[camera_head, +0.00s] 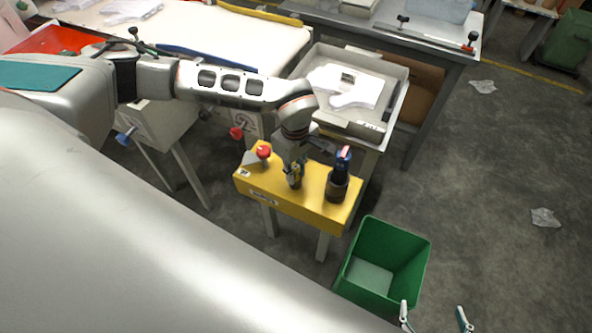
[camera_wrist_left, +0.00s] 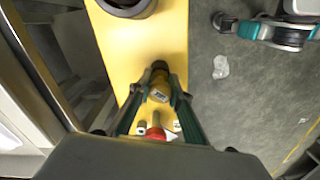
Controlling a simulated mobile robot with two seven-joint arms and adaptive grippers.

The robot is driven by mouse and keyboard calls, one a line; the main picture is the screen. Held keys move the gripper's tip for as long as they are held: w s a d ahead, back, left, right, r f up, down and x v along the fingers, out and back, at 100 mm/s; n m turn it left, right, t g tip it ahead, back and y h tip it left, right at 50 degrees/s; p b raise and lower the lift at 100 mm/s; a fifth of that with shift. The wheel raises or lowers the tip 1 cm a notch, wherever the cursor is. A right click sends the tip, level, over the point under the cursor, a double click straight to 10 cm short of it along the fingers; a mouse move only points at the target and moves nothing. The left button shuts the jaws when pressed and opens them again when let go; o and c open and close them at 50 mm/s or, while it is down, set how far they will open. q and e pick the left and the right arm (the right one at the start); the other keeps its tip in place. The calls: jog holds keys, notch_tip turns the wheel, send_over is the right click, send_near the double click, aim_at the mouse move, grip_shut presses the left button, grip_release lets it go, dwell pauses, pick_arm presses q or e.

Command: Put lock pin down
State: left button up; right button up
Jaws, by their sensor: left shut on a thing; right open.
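My left gripper (camera_head: 294,178) is over the yellow stand (camera_head: 258,182), between the red button (camera_head: 264,151) and the dark cup (camera_head: 337,187). In the left wrist view my left gripper (camera_wrist_left: 160,92) is shut on a small dark and yellow piece with a grey face, which I take as the lock pin (camera_wrist_left: 158,88). The fingers partly hide it, and I cannot tell whether it touches the stand's top. My right gripper (camera_head: 434,316) is open and empty at the lower right edge of the head view.
A blue and red item (camera_head: 343,156) stands in the dark cup. A green bin (camera_head: 388,252) is on the floor right of the stand. A grey tray (camera_head: 392,112) with white gloves lies behind. White scraps (camera_head: 545,217) lie on the open floor to the right.

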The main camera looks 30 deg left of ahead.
pick_arm(q)
jog(key=shift+s+f, duration=0.2)
jog(key=shift+f, duration=0.4)
jog(key=o, duration=0.9)
jog(key=shift+f, duration=0.2)
jog(key=shift+w+r, duration=0.1)
jog(key=shift+w+r, duration=0.1)
jog(key=shift+r, duration=0.05)
jog(key=shift+r, duration=0.55)
notch_tip(320, 180, up, 11)
jog(key=shift+p, duration=0.9)
jog(key=shift+r, duration=0.6)
